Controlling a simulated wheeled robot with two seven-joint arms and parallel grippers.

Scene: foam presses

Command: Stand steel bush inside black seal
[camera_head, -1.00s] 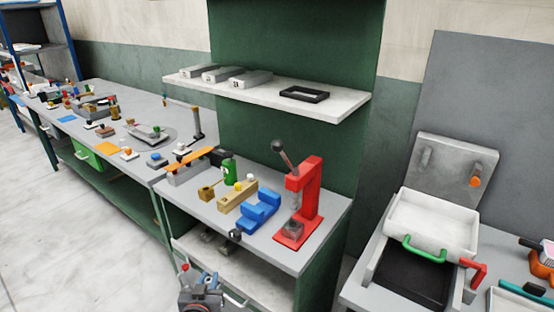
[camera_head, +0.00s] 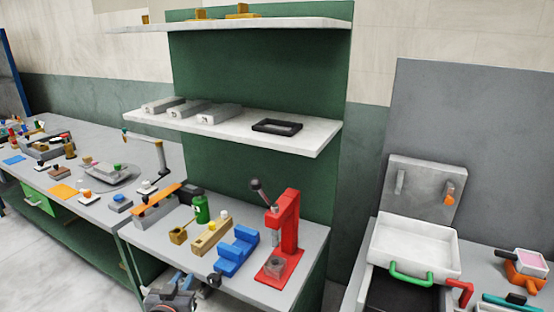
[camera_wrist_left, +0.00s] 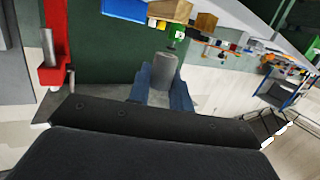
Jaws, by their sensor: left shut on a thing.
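My left gripper (camera_head: 172,290) shows at the bottom edge of the head view, in front of the press table. In the left wrist view its blue fingers (camera_wrist_left: 163,93) are shut on a grey cylinder, the steel bush (camera_wrist_left: 163,69). The bush stands out beyond the fingertips, in the air. In the head view the bush cannot be made out. A black rectangular frame with a raised rim (camera_head: 277,127) lies on the lower wall shelf; I cannot tell whether it is the black seal. No black ring shows clearly. My right gripper is out of view.
A red press (camera_head: 284,240) stands at the table's right, beside a blue block (camera_head: 237,252) and a wooden block (camera_head: 211,236). A green bottle (camera_head: 201,208) is behind them. Grey blocks (camera_head: 183,109) share the lower shelf (camera_head: 318,137). A white tray (camera_head: 415,245) stands at right.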

